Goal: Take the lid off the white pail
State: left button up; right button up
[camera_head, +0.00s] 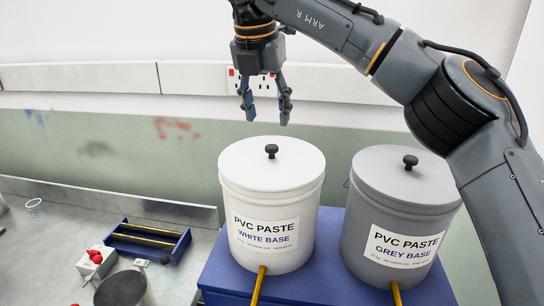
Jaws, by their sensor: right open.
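The white pail (242,214) stands upright on a blue stand, with a label reading "PVC PASTE WHITE BASE". Its white lid (245,165) is on top, with a small black knob (271,150) near the middle. My right gripper (267,117) is open and empty, pointing down above the lid. Its fingertips are apart from the knob and appear a little above it; how far toward the wall they are, I cannot tell exactly. My left gripper does not show.
A grey pail (358,233) with a lidded top and black knob stands to the right on the blue stand (308,268). A wall socket is behind.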

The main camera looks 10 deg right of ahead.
aim_at(272, 146)
jog(key=x, duration=0.2)
jog(key=shift+w+d+f, duration=0.15)
jog(key=shift+w+f, duration=0.05)
jog(key=shift+f, duration=0.1)
jog(key=shift+w+d+f+p, duration=0.1)
jog(key=shift+w+f+p, duration=0.05)
jog(key=shift+f+p, duration=0.3)
jog(key=p+x, duration=0.2)
jog(key=x, duration=0.2)
jog(key=shift+f, duration=0.45)
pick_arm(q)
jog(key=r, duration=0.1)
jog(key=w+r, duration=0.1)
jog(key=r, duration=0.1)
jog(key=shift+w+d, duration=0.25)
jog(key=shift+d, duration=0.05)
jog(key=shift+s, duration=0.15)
pick_arm(e)
grip_shut()
